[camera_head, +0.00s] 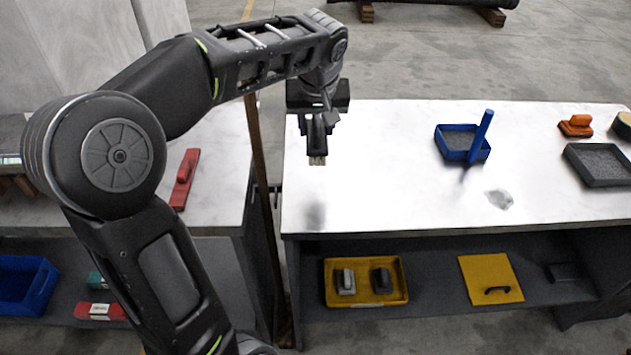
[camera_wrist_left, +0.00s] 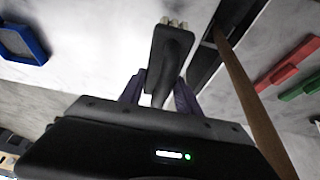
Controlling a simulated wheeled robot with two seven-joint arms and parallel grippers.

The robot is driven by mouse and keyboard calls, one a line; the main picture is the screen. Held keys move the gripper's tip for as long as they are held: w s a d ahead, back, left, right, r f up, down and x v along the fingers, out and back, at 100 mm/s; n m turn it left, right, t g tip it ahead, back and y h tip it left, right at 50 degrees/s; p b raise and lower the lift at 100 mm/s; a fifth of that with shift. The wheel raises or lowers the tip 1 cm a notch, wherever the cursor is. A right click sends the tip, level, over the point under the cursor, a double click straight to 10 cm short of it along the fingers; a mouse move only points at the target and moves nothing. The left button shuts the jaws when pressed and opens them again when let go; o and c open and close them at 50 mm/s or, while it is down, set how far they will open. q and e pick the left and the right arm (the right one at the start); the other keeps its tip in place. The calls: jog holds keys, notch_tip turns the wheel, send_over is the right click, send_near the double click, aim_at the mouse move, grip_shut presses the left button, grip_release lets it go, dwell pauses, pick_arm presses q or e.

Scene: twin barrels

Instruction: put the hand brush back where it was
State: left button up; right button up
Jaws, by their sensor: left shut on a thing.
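My left gripper (camera_head: 318,135) hangs above the left end of the white-topped table (camera_head: 390,200). It is shut on the hand brush, a dark block with pale bristles that shows below the fingers (camera_head: 317,159). In the left wrist view the dark brush (camera_wrist_left: 172,55) sticks out between the two fingers of my left gripper (camera_wrist_left: 158,92), bristle tufts at its far end. The brush seems clear of the table, with a shadow spot below it. My right gripper is not in view.
A blue tray (camera_head: 440,144) with an upright blue handle, an orange tool (camera_head: 576,125) and a dark grey tray (camera_head: 572,157) stand to the right. A brown pole (camera_head: 262,180) leans in the gap between tables. A red tool (camera_head: 185,180) lies on the left table.

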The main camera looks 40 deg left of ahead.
pick_arm(q)
jog(key=shift+f, duration=3.15)
jog(key=shift+f, duration=0.1)
jog(key=shift+f, duration=1.75)
jog(key=shift+f, duration=0.2)
jog(key=o, duration=1.3)
jog(key=shift+r, duration=0.1)
